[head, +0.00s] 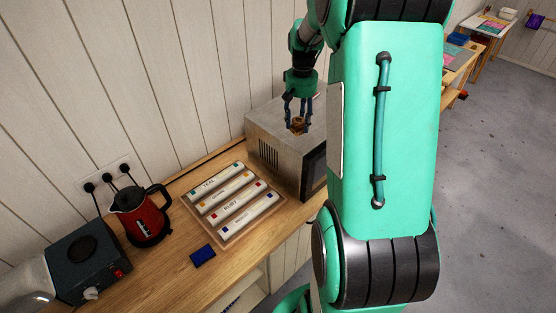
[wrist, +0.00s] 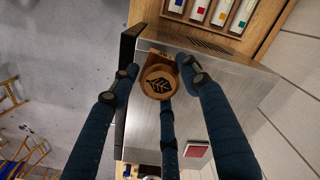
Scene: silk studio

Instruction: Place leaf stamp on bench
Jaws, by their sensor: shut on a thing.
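The leaf stamp (wrist: 158,83) is a round brown wooden piece with a dark leaf on its face, seen in the wrist view between the fingers. My gripper (wrist: 157,80) is shut on it, with fingers on both sides and one below. In the head view, my gripper (head: 298,125) points down over the metal microwave-like box (head: 270,125), with the brown stamp (head: 298,122) between the fingertips. Whether the stamp touches the box top is not clear. The wooden bench (head: 175,262) runs along the wall under the box.
A tray (head: 228,240) of labelled rolls lies left of the box. A dark blue block (head: 203,255), a red kettle (head: 143,215) and a hot plate (head: 85,262) stand further left. Bare bench shows near the front edge. My arm hides the right side.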

